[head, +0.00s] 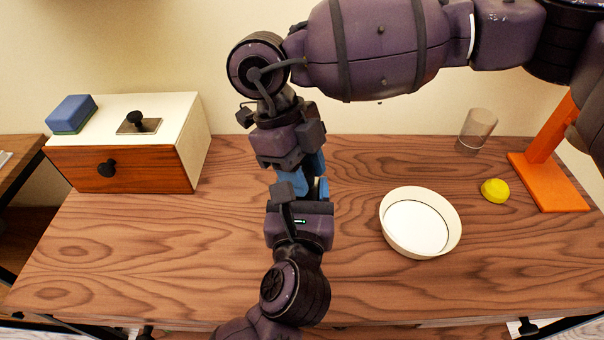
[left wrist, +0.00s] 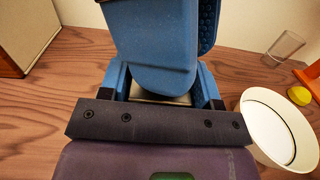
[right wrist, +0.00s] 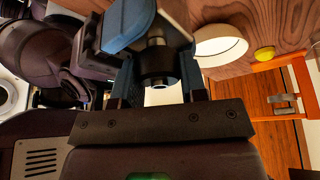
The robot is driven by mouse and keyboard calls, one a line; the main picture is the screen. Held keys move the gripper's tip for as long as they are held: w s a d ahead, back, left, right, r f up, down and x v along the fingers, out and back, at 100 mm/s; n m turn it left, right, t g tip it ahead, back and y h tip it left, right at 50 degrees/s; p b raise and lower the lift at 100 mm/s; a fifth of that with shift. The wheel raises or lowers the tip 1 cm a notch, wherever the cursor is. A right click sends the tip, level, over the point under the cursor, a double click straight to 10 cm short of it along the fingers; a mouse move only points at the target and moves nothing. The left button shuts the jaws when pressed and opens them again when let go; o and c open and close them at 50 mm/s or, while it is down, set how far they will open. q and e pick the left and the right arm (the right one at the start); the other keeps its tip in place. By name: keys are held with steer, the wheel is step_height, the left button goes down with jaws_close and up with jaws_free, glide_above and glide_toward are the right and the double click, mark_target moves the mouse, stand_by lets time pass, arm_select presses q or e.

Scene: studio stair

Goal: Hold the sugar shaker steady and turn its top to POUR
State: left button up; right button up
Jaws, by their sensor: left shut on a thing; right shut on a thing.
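The sugar shaker is mostly hidden between my two grippers. In the right wrist view its dark round top (right wrist: 157,66), with metal-coloured parts, sits between the blue fingers of my right gripper (right wrist: 156,82). In the left wrist view a narrow grey strip (left wrist: 160,98) shows between the fingers of my left gripper (left wrist: 160,90); the right gripper's blue finger covers the rest. In the head view my right gripper (head: 312,172) comes down from above and my left gripper (head: 302,192) reaches in from the front, close together over the table. Any marking on the top is unreadable.
A white bowl (head: 452,241) stands right of the grippers. Behind it are a clear glass (head: 478,130), a yellow dome-shaped thing (head: 495,190) and an orange stand (head: 548,185). A white box with a wooden drawer (head: 125,170) carries a blue block (head: 71,113). The table's left front (head: 140,265) is clear.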

steer(key=shift+m, duration=0.4)
steer(key=o, duration=1)
steer(key=shift+s+f, duration=0.1)
steer(key=v, duration=1.2)
steer(key=shift+w, duration=0.2)
